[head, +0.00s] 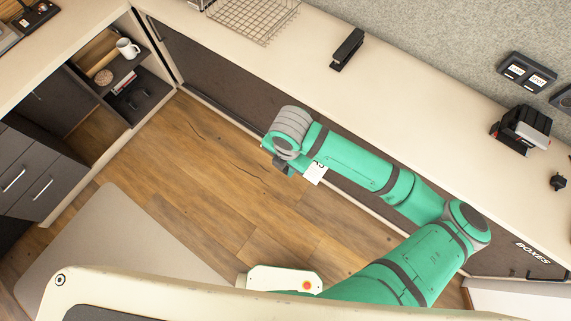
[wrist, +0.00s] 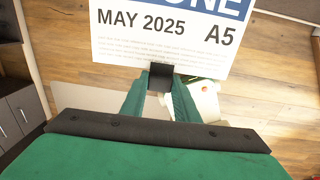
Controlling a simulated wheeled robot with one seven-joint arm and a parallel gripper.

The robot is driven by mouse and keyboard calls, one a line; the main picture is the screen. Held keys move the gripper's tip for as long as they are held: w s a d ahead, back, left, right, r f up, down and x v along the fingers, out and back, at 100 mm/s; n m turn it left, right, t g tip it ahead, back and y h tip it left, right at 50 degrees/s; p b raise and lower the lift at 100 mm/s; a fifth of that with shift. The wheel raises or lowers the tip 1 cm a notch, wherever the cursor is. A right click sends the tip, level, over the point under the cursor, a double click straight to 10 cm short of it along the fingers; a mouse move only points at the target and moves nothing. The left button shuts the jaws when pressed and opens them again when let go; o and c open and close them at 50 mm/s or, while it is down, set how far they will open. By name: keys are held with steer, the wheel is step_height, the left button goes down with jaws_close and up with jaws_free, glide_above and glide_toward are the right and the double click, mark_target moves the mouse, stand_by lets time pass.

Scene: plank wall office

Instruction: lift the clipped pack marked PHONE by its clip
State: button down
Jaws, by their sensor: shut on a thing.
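The clipped pack (wrist: 170,38) fills the upper middle of the wrist view. It is a white sheet with a blue band whose visible letters end in "ONE", and it reads MAY 2025 and A5; its top is cut off. Its black clip (wrist: 161,72) sits at the near edge, between the green fingertips of my gripper (wrist: 160,84), which is shut on it. In the head view my gripper (head: 282,165) is out over the floor beside the counter. Only a white corner of the pack (head: 315,173) shows there; my arm hides the rest.
The long cream counter (head: 405,115) runs along the wall, with a black stapler (head: 347,48), a wire basket (head: 255,14) and a black device (head: 523,128) on it. Open shelves with a white mug (head: 127,48) stand at upper left.

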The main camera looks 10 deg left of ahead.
steer(key=shift+w+r, duration=0.1)
steer(key=shift+r, duration=4.6)
step_height(320, 180, up, 6)
steer(key=shift+r, duration=0.25)
